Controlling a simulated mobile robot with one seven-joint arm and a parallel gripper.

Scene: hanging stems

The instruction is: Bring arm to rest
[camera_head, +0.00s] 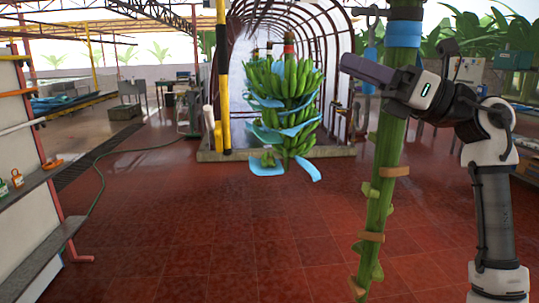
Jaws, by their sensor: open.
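My arm (495,190), white and black, rises at the right edge and bends left at the top. My gripper (372,74), a dark grey-purple end piece, points left at the height of the upper part of a green stem (385,165). It is open and overlaps the stem in the picture. I see nothing held in it, though the fingertips are hard to make out. The stem hangs nearly upright, with several short brown and green stubs along it and a blue band (404,34) near its top. I cannot tell whether gripper and stem touch.
A banana bunch (290,85) with blue sheets hangs further back, before an arched tunnel frame. A yellow-and-black post (223,90) stands left of it. A shelf rack (35,215) fills the left edge, with a hose (97,190) on the floor nearby. The red tiled floor (210,230) is clear in the middle.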

